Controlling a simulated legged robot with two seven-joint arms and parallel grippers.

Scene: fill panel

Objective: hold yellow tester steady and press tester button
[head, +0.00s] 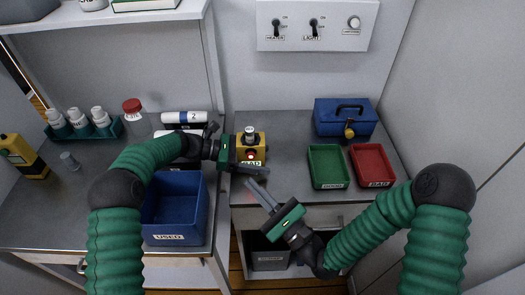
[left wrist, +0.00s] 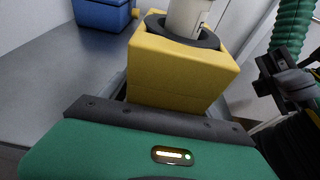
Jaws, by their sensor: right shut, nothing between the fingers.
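The yellow tester (head: 259,141) stands upright on the grey worktop, left of the green tray. A pale capped bottle (head: 249,132) stands in its top; in the left wrist view the bottle (left wrist: 188,18) sits in a dark ring. A red light shows on the tester's front, with a small label below partly covered. My left gripper (head: 251,164) comes from the left, one finger across the tester's lower front; it appears shut on the tester (left wrist: 180,75). The far finger is hidden. My right gripper (head: 258,190) is shut and empty, below and in front of the tester, fingertips pointing toward it, apart from it.
A green tray (head: 313,184) and red tray (head: 361,184) lie right of the tester, with a blue box (head: 320,119) behind. A blue bin (head: 148,230) marked USED stands below my left arm. A bottle rack (head: 60,133) is at left. A switch panel (head: 345,30) is on the wall.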

